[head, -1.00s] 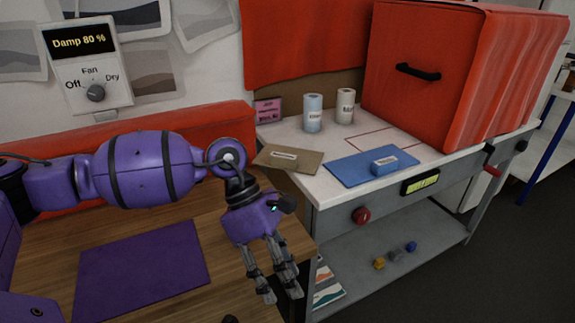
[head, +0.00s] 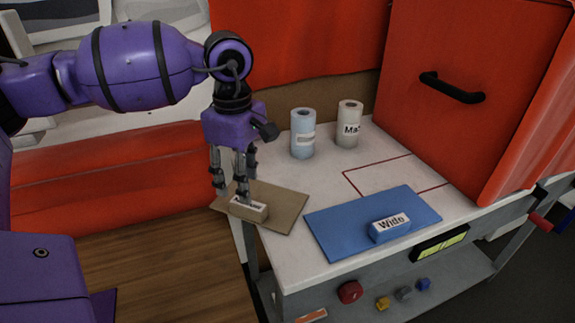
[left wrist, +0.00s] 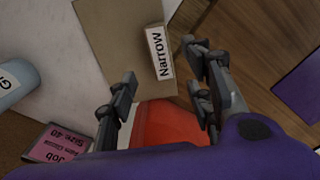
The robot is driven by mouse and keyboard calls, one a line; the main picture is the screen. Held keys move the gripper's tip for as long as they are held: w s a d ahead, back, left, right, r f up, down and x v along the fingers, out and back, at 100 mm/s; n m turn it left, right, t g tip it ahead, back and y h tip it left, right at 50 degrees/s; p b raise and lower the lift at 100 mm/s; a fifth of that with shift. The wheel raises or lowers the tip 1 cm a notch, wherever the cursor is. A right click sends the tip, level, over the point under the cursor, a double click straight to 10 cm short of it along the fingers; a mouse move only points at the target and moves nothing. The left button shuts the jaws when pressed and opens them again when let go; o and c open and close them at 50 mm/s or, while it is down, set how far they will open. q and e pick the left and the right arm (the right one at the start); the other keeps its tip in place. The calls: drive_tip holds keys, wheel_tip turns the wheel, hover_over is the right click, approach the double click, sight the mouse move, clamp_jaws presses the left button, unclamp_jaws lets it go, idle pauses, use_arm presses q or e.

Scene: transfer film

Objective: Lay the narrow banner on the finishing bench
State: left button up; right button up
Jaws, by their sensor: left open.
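The narrow banner is a tan sheet (head: 287,200) lying flat at the left side of the white-topped table (head: 310,262). A small tan block (head: 250,209) sits on its front left part, and its label reads "Narrow" in the left wrist view (left wrist: 160,53). My left gripper (head: 233,192) is open, fingers pointing down, right at the block. In the left wrist view its fingers (left wrist: 158,78) are spread on either side of the block's near end, with nothing clearly held. Whether they touch it I cannot tell. My right gripper is out of view.
A blue sheet (head: 335,223) with a blue block marked "Wide" (head: 390,228) lies to the right. A light blue roll (head: 302,134) and a white roll (head: 349,124) stand behind. A large red box (head: 460,120) stands at the back right. A wooden surface (head: 165,265) is at the left.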

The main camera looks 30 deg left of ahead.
sight(259, 196)
use_arm(q)
drive_tip(key=shift+s+f, duration=0.25)
drive_tip(key=shift+f, duration=0.25)
drive_tip(key=shift+s+d+f, duration=0.1)
drive_tip(key=shift+s+f, duration=0.1)
drive_tip(key=shift+f, duration=0.7)
drive_tip(key=f, duration=0.3)
drive_tip(key=shift+w+d+f+p, duration=0.3)
drive_tip(key=shift+f, duration=0.55)
drive_tip(key=shift+c, duration=1)
clamp_jaws()
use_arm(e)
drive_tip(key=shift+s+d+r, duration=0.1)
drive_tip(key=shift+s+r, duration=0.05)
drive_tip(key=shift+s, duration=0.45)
use_arm(q)
drive_tip(key=shift+r, duration=0.1)
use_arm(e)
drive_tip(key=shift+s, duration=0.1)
